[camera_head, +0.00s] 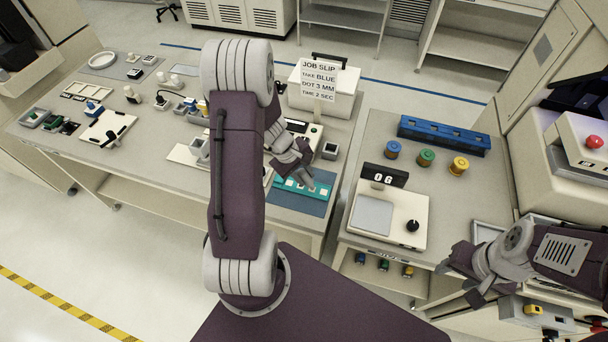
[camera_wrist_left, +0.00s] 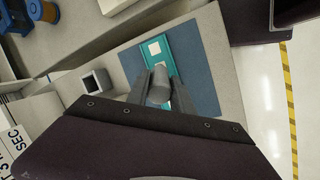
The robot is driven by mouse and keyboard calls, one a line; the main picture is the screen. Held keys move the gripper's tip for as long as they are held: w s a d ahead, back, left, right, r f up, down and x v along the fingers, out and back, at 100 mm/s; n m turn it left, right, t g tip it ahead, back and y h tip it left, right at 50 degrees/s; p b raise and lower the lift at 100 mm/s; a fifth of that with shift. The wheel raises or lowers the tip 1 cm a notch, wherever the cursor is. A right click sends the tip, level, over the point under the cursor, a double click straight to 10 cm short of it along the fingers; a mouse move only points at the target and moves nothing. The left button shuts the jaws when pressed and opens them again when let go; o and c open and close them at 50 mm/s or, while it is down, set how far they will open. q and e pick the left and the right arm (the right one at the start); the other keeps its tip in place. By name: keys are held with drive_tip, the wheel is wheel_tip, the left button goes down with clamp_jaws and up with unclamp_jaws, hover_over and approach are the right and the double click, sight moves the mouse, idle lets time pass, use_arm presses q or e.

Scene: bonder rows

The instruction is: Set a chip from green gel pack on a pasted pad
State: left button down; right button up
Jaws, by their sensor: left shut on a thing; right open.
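A teal strip (camera_head: 322,189) with pale square pads lies on a blue mat (camera_head: 300,205) at the front of the left bench. In the left wrist view the strip (camera_wrist_left: 158,40) and one white pad (camera_wrist_left: 154,48) show just past my fingers. My left gripper (camera_head: 300,180) is over the strip, shut on a grey cylindrical tool (camera_wrist_left: 159,84). The tool's tip and any chip on it are hidden. Small trays stand at the far left, one with green in it (camera_head: 53,121); their chips are too small to tell. My right gripper (camera_head: 461,283) is open and empty at the right.
A job slip (camera_head: 318,80) reads take blue, dot 3 mm, time 2 sec. A small dark-topped box (camera_head: 330,151) stands beside the mat. The right bench bears a scale-like device (camera_head: 378,214), blue, green and yellow spools and a blue rack (camera_head: 443,134).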

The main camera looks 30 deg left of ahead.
use_arm(q)
drive_tip(key=shift+f+b, duration=0.4)
drive_tip(key=shift+b, duration=0.15)
idle(1.4)
drive_tip(key=shift+r, duration=0.1)
wheel_tip(320, 180, up, 7)
drive_tip(key=p, duration=0.6)
